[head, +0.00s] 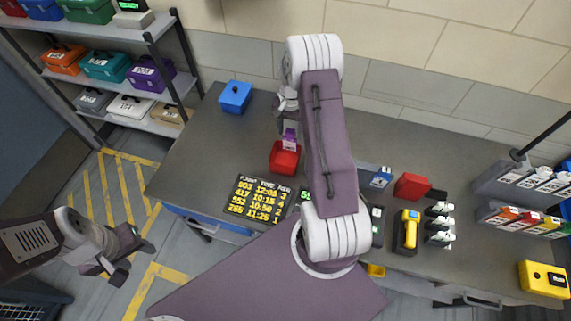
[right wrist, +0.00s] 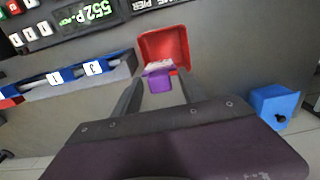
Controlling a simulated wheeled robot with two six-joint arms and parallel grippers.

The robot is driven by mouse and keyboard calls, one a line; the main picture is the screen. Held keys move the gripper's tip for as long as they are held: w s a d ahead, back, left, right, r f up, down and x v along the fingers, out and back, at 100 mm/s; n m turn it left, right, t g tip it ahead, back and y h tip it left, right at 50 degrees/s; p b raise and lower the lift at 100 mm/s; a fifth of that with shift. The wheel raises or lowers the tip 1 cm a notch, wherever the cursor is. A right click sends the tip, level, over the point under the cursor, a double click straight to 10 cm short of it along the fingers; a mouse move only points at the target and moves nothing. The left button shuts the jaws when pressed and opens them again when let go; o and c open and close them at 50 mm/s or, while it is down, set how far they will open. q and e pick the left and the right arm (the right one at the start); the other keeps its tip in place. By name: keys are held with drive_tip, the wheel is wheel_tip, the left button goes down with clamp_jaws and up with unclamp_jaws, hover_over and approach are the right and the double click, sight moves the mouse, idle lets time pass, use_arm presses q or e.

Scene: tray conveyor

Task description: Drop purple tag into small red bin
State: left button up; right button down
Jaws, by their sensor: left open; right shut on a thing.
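The small red bin (head: 284,160) stands on the grey table in the head view, left of my right arm. My right gripper (head: 289,127) is shut on the purple tag (head: 290,140) and holds it over the bin's far side. In the right wrist view the tag (right wrist: 159,83) hangs between the fingers, overlapping the near edge of the open red bin (right wrist: 178,42). White pieces show just behind the tag; I cannot tell whether they lie in the bin. My left gripper (head: 126,262) is open and empty, off the table's left side.
A blue bin (head: 235,97) stands at the table's back left. A black departure board (head: 258,199) lies in front of the red bin. Another red box (head: 411,187), a yellow device (head: 406,232) and card racks (head: 530,185) are to the right. Shelves with toolboxes stand at left.

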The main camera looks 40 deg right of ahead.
sight(290, 146)
drive_tip(key=shift+f+b, duration=2.5)
drive_tip(key=shift+f, duration=0.65)
drive_tip(key=shift+r, duration=0.1)
drive_tip(key=c, duration=0.6)
unclamp_jaws()
drive_tip(key=shift+o, duration=0.2)
wheel_tip(290, 146, up, 9)
drive_tip(key=shift+r+b, duration=0.1)
drive_tip(key=shift+b, duration=0.7)
